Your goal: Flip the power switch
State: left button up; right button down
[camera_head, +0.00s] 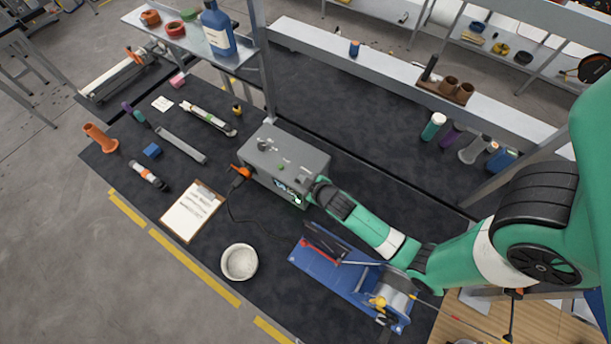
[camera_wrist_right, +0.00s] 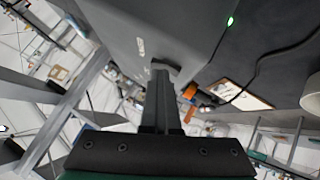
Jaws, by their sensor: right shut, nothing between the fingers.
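A grey metal box (camera_head: 272,179) with knobs and a small green light on top stands on the dark mat. My right arm reaches in from the right, and its gripper (camera_head: 314,190) is at the box's lower right end. In the right wrist view the fingers (camera_wrist_right: 161,72) are shut with nothing between them, close against the grey box (camera_wrist_right: 187,35). A small pale mark (camera_wrist_right: 140,47) shows on the box face just beyond the fingertips. I cannot tell whether the fingertips touch a switch; the power switch is not clearly visible. My left gripper is out of view.
An orange plug (camera_head: 240,171) and black cable lie left of the box. A clipboard (camera_head: 190,215), a white bowl (camera_head: 239,262) and a blue tool base (camera_head: 325,272) are nearby. A metal shelf post (camera_head: 260,60) rises behind the box.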

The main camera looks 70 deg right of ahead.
jog(key=r+p, duration=0.1)
jog(key=a+r+p, duration=0.2)
jog(key=shift+w+r+p, duration=0.1)
jog(key=shift+r+p, duration=0.15)
jog(key=shift+p, duration=0.1)
jog(key=v, duration=0.9)
jog(key=shift+s+r+p, duration=0.2)
jog(key=shift+r+p, duration=0.2)
jog(key=shift+p, duration=0.05)
jog(key=shift+s+r, duration=0.15)
jog(key=shift+s, duration=0.05)
